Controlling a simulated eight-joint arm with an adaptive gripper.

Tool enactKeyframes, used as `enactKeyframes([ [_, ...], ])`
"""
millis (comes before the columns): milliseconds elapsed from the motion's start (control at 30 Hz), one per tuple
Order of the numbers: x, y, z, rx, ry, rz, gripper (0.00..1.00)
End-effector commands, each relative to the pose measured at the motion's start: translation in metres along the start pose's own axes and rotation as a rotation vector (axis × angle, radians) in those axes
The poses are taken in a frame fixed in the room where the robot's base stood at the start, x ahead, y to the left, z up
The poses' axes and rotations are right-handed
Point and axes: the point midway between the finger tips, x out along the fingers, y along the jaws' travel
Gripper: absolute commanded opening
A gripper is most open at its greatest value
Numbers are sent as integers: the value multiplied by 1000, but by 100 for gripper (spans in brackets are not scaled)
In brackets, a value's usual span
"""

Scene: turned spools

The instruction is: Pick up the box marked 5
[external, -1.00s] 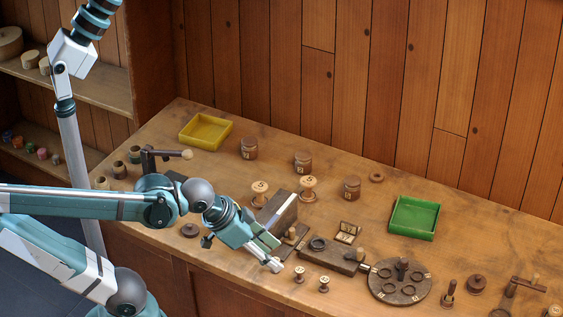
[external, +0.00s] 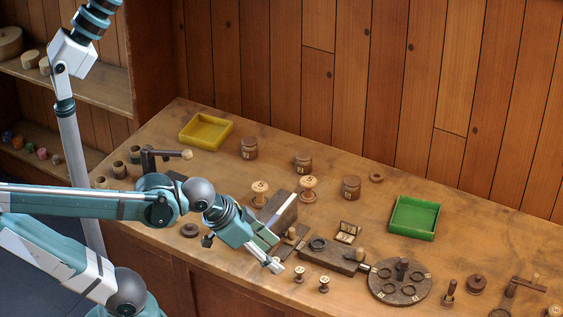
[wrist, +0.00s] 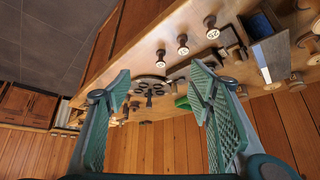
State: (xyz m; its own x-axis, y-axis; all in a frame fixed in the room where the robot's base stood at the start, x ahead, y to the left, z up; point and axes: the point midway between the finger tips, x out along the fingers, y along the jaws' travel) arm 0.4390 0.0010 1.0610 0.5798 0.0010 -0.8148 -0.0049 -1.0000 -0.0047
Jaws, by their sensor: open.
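Three dark round lidded boxes with small pale labels stand toward the back of the bench: a left one (external: 249,148), a middle one (external: 302,163) and a right one (external: 351,188). The marks on their labels are too small to read surely, so I cannot tell which is 5. My gripper (external: 277,253) is over the front edge of the bench, in front of the boxes and well apart from them. Its fingers are spread and empty, as the wrist view (wrist: 162,88) also shows.
Pale spools (external: 260,194) and a wooden block stand between my gripper and the boxes. Small spools (external: 299,274) stand close to its right. A yellow tray (external: 184,139) is at the back left, a green tray (external: 436,222) at right. A round holed disc (external: 400,297) lies at front right.

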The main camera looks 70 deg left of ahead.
Motion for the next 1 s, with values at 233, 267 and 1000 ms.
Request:
enactKeyframes([
  [233, -4, -7, -21, 53, -20, -8, 52],
  [267, -4, -8, -25, 64, -25, -9, 52],
  [1000, 6, -60, -136, 410, -166, -16, 52],
])
